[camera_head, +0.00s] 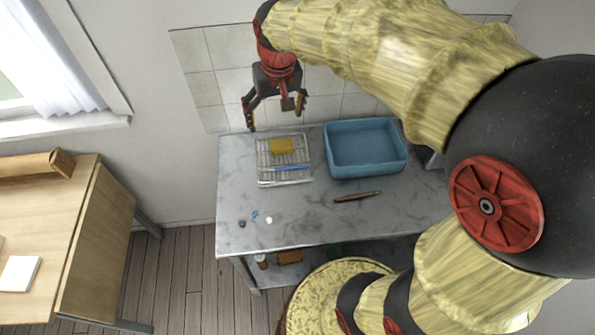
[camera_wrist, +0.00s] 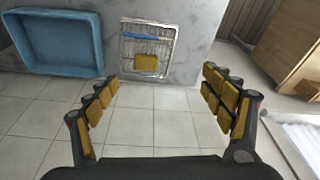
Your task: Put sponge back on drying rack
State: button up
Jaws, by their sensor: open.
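A yellow sponge (camera_head: 281,146) lies on the back part of the wire drying rack (camera_head: 263,165) on the marble-topped table. The sponge (camera_wrist: 146,63) and the rack (camera_wrist: 166,32) also show in the wrist view, beyond the fingertips. My gripper (camera_head: 276,112) is open and empty, above and behind the rack near the tiled wall. Its open fingers (camera_wrist: 165,92) are spread wide in the wrist view and are apart from the sponge.
A blue basin (camera_head: 365,171) stands right of the rack; a blue stick (camera_head: 290,169) lies across the rack. A brown-handled tool (camera_head: 357,197) and small bits (camera_head: 269,220) lie in front. A wooden desk (camera_head: 52,230) stands at left.

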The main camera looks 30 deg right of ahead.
jog(key=s+a+r+n+t, duration=0.1)
jog(key=s+a, duration=0.1)
jog(key=s, duration=0.7)
jog(key=s+a+r+n+t, duration=0.1)
jog(key=s+a, duration=0.2)
jog(key=s, duration=0.7)
jog(key=shift+s+r+t, duration=0.25)
jog(key=shift+t, duration=0.15)
jog(key=shift+f+b, duration=0.3)
jog(key=shift+b, duration=0.05)
